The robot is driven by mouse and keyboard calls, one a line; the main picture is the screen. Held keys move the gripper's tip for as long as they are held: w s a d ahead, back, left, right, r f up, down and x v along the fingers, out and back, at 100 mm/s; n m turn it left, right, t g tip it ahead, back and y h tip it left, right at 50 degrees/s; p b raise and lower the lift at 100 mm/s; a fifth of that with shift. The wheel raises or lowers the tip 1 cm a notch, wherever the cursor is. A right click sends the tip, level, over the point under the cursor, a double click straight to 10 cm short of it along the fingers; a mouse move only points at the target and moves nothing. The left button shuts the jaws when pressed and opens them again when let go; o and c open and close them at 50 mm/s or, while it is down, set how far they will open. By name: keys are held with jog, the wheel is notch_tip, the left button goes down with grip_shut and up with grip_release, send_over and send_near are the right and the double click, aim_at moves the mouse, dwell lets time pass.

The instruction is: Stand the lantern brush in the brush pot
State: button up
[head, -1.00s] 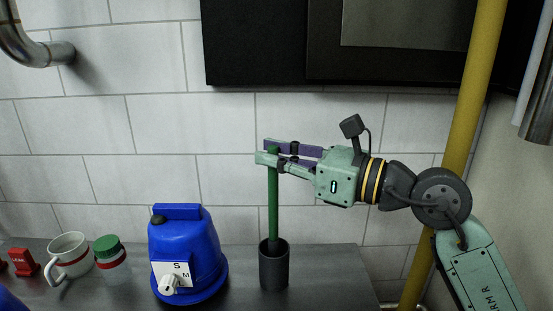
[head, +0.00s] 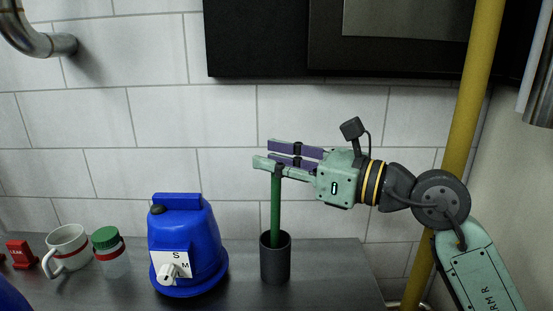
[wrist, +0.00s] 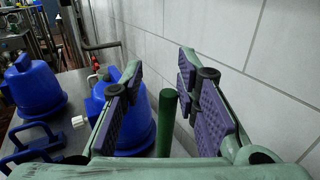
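The lantern brush shows as a green rod (head: 276,208) standing about upright, its lower end inside the dark grey brush pot (head: 275,262). The pot hides that lower end. My gripper (head: 266,155) is at the rod's top, with its fingers spread. The near finger passes close to the rod's top end in the head view. In the wrist view the green rod (wrist: 166,122) stands between the two purple-padded fingers (wrist: 165,80), with a gap on both sides. The pot is not visible there.
A blue domed housing (head: 187,245) with a white knob stands left of the pot. Farther left are a green-lidded jar (head: 110,260), a striped mug (head: 70,245) and a red block (head: 22,255). A tiled wall is behind, and a yellow pipe (head: 465,120) rises at right.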

jog(key=shift+o, duration=0.5)
jog(key=v, duration=1.2)
dwell(0.3)
